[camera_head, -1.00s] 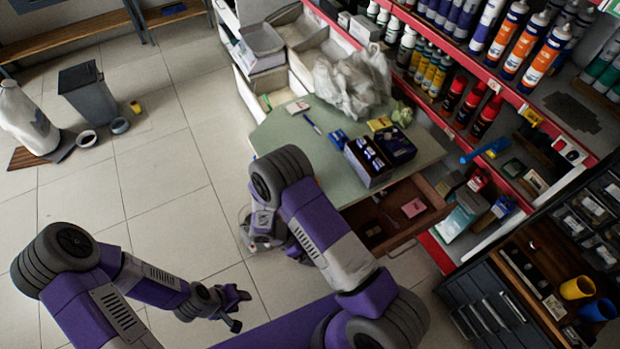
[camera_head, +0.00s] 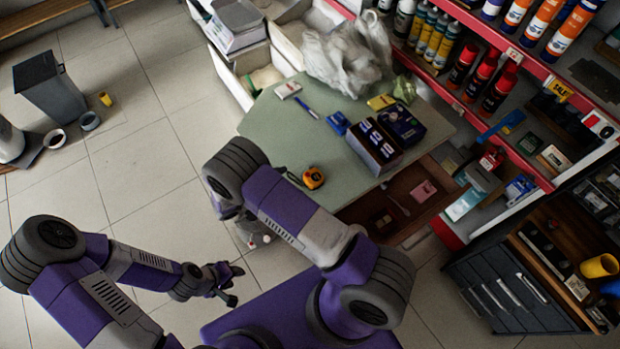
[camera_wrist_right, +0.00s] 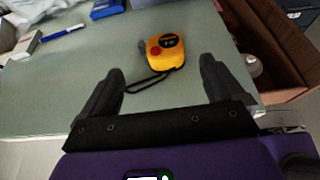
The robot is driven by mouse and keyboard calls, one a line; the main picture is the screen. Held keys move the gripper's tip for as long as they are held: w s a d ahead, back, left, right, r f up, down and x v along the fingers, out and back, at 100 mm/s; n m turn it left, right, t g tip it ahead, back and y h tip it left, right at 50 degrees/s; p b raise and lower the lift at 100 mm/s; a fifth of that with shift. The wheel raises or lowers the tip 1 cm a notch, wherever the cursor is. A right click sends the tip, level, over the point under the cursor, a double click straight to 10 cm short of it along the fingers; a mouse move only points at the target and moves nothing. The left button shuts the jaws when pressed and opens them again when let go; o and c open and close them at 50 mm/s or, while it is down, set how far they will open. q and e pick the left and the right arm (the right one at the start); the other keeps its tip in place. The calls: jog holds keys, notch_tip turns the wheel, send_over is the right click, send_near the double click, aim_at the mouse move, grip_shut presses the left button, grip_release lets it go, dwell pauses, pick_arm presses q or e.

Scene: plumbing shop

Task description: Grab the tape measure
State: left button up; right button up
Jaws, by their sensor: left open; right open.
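The tape measure (camera_head: 313,178) is yellow-orange and black with a dark wrist strap. It lies on the green table (camera_head: 270,128) near the table's front edge, just beyond my right arm's elbow in the head view. In the right wrist view, the tape measure (camera_wrist_right: 166,52) sits ahead of the open, empty right gripper (camera_wrist_right: 160,88), roughly between the lines of its two fingers, with its strap trailing toward the left finger. My left gripper (camera_head: 230,284) is open and empty, low over the floor tiles.
On the table are dark boxes (camera_head: 373,146), a blue pen (camera_head: 307,107), a blue packet (camera_head: 338,123) and a plastic bag (camera_head: 345,55). An open brown drawer (camera_head: 400,200) juts out at the table's right. Shelves with bottles stand behind. The floor at left is mostly clear.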

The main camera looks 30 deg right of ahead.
aim_at(310, 178)
jog(key=shift+w+f, duration=0.1)
jog(key=shift+f, duration=0.4)
jog(key=x, duration=0.5)
jog(key=s+x, duration=0.1)
jog(key=x, duration=0.1)
jog(key=shift+d+r, duration=0.1)
jog(key=shift+d, duration=0.25)
jog(key=shift+c, duration=0.3)
jog(key=shift+w, duration=0.1)
jog(key=c, duration=1.3)
